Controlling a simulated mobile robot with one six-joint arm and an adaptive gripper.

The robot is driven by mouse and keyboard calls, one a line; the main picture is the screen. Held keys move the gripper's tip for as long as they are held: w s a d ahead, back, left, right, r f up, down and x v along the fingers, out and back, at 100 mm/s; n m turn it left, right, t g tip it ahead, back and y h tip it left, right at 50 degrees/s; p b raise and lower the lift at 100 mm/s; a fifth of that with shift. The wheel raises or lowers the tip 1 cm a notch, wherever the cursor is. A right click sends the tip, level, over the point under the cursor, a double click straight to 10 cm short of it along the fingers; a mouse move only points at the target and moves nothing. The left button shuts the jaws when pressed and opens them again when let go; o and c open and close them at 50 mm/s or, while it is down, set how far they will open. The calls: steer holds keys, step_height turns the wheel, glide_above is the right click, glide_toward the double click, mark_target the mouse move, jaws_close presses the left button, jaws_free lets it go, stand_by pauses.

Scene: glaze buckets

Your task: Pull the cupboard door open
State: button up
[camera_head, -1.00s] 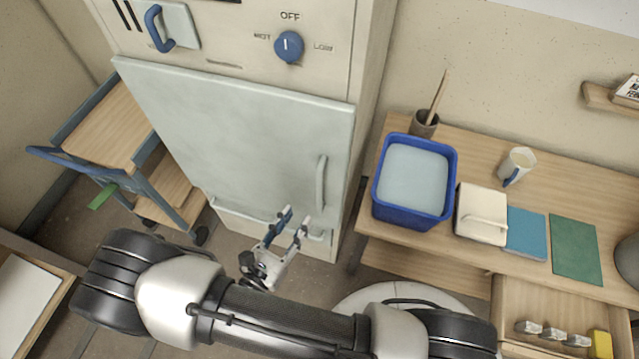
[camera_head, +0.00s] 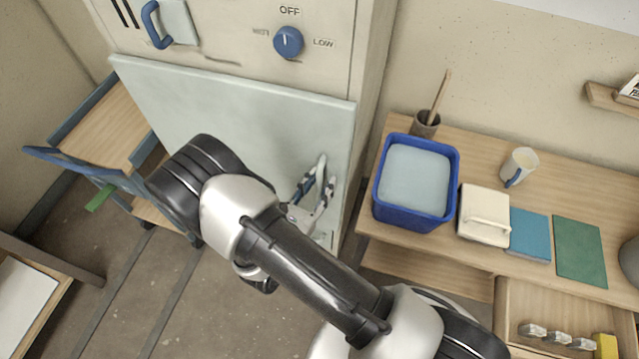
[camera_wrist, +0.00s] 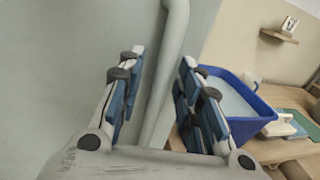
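The cupboard door (camera_head: 230,115) is a pale grey-green panel that looks shut, below a control panel with a blue dial. Its vertical bar handle (camera_head: 322,168) is near the door's right edge, partly covered by my gripper in the head view. My gripper (camera_head: 316,182) is at the handle. In the wrist view the handle (camera_wrist: 165,85) runs between the two blue-padded fingers of my gripper (camera_wrist: 160,85). Gaps show on both sides of the handle, so the fingers are open around it and not closed on it. My arm hides the door's lower part.
A wooden workbench (camera_head: 470,150) stands right of the cupboard, with a blue bucket (camera_head: 412,205) near its left end. A blue-framed trolley (camera_head: 105,130) stands at the left. An open drawer (camera_head: 530,305) with several small items is at lower right. Floor in front is partly clear.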

steer(key=shift+c, duration=0.6)
jaws_close()
